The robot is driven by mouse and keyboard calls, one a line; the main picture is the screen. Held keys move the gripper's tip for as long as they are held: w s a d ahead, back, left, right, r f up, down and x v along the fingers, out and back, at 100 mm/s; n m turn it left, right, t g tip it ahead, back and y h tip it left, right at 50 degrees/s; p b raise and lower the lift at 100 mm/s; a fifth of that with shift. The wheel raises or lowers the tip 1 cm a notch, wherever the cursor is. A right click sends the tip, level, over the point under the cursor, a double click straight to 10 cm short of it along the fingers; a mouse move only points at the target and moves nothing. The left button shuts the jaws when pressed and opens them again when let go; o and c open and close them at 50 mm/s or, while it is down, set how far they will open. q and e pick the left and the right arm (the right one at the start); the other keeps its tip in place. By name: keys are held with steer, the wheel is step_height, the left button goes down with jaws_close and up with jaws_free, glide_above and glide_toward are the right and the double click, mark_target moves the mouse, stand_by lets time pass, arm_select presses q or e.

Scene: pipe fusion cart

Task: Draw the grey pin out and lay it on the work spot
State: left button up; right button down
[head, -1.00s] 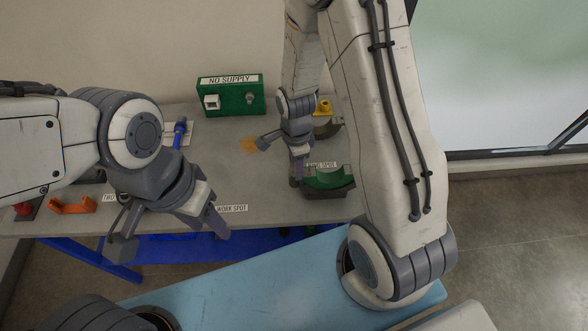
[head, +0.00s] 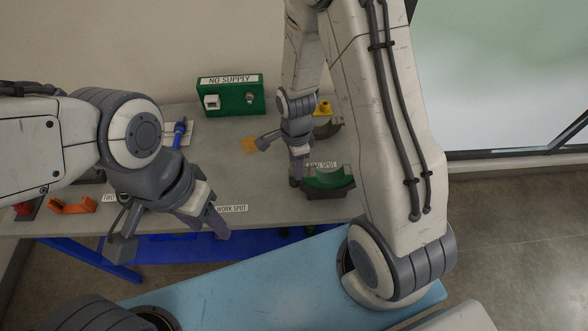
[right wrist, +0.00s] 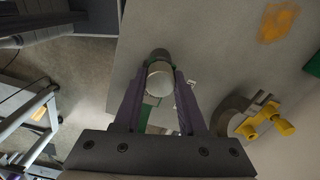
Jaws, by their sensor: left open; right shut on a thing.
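The grey pin (right wrist: 160,80) is between the purple fingers of my right gripper (right wrist: 164,80) in the right wrist view, its pale round end facing the camera. In the head view my right gripper (head: 298,172) points down just left of the green holder (head: 325,179); the pin is mostly hidden there. I cannot tell whether the pin's far end still touches anything. The WORK SPOT label (head: 232,209) lies near the table's front edge. My left gripper (head: 217,223) is open and empty beside that label, partly over the front edge.
A green NO SUPPLY box (head: 230,95) stands at the back of the grey table. A yellow-knobbed clamp (head: 324,108) is behind my right gripper. A blue tool (head: 179,134) and an orange bracket (head: 72,205) are at the left. The table middle is mostly clear.

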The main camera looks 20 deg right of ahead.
steer(key=shift+r, duration=0.15)
steer(key=shift+r+p, duration=3)
steer(key=shift+r, duration=0.35)
steer(key=shift+f, duration=0.1)
